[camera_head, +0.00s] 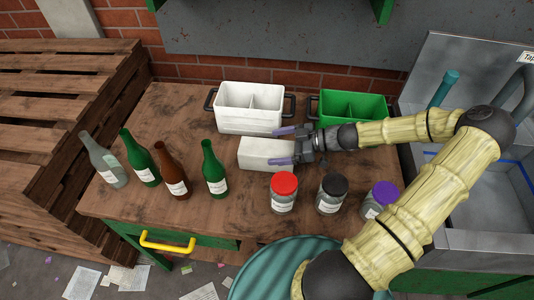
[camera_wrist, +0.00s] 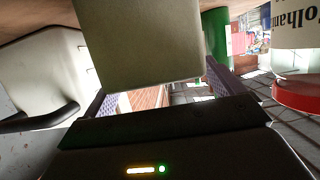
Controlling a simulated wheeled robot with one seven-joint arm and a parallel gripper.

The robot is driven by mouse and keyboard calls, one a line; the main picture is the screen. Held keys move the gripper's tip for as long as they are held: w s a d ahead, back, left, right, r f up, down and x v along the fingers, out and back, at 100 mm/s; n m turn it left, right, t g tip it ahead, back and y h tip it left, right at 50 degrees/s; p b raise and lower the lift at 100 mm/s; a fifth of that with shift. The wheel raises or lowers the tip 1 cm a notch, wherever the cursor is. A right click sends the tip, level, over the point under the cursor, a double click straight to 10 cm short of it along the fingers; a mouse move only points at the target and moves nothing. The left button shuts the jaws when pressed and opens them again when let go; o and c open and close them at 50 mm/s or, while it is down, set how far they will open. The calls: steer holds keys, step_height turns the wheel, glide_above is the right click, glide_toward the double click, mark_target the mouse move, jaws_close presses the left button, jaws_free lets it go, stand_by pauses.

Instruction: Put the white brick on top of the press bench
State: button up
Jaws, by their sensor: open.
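The white brick (camera_head: 262,154) lies on a wooden-topped bench (camera_head: 140,200) with a green frame and a yellow drawer handle. My gripper (camera_head: 272,147) is open at the brick's right end, one finger on its far side and one on its near side. In the wrist view the brick (camera_wrist: 140,40) fills the space between the two fingers (camera_wrist: 158,92); I cannot tell whether they touch it. Nothing in view is clearly marked as the press bench.
A white divided crate (camera_head: 249,128) and a green one (camera_head: 325,106) stand behind the brick. Several bottles (camera_head: 173,172) stand left. Jars with red (camera_head: 284,183), black (camera_head: 332,187) and purple (camera_head: 382,192) lids stand in front and right. A metal sink (camera_head: 460,240) is far right.

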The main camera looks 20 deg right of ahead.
steer(key=shift+x, duration=0.8)
steer(key=c, duration=1.4)
steer(key=shift+r, duration=0.15)
step_height(320, 180, up, 10)
steer(key=shift+f, duration=0.1)
